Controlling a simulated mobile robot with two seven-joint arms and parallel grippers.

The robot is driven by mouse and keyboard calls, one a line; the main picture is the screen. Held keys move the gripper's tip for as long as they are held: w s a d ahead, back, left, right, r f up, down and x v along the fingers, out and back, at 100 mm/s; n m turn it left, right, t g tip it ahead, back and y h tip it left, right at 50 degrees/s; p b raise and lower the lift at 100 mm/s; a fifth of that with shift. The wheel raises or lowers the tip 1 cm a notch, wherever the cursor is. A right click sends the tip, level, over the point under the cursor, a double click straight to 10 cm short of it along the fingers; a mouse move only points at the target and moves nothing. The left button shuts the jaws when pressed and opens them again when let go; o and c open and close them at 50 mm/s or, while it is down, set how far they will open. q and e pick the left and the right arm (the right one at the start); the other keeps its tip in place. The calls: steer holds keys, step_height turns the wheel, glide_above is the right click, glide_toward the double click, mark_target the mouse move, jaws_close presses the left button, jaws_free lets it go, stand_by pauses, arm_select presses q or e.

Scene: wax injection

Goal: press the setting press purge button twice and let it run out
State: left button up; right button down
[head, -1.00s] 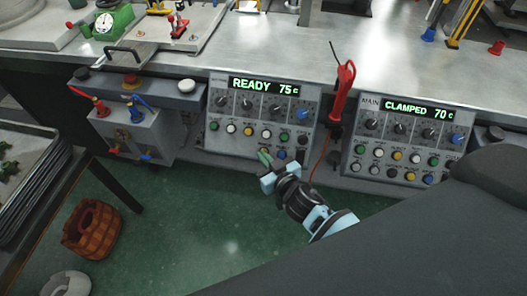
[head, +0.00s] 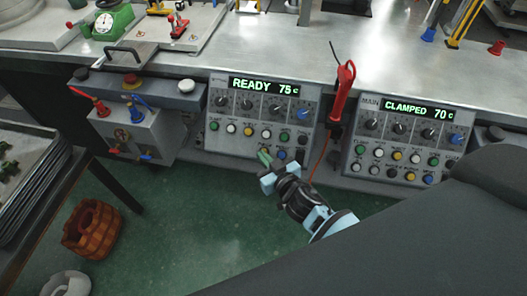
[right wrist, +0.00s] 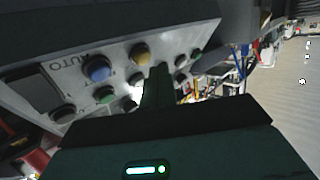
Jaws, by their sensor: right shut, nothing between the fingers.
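The setting press panel (head: 256,116) is the left of two button panels and its display (head: 264,87) reads READY 75 c. It has a row of dark knobs, a blue knob and rows of coloured buttons. Which one is the purge button I cannot read. In the right wrist view the shut fingers (right wrist: 157,82) point at the buttons, just below a yellow button (right wrist: 140,53). Contact cannot be told. My left gripper is not in view.
The main panel (head: 404,141), reading CLAMPED 70 c, stands to the right. A red tool (head: 342,90) with a cable hangs between the panels. A grey valve box (head: 133,130) is at the left. A wooden bucket (head: 92,229) stands on the green floor.

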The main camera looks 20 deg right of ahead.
steer(key=shift+w+f, duration=0.1)
stand_by(0.5)
steer(key=shift+w+d+f, duration=0.15)
steer(key=shift+w, duration=0.05)
steer(key=shift+w+d+f+b, duration=0.2)
steer(key=shift+w+f+b, duration=0.05)
steer(key=shift+b, duration=0.1)
stand_by(0.8)
steer(key=shift+s, duration=0.1)
stand_by(0.4)
steer(key=shift+s+a+r+p, duration=0.35)
steer(key=shift+s+r+p, duration=0.1)
steer(key=shift+r+p, duration=0.05)
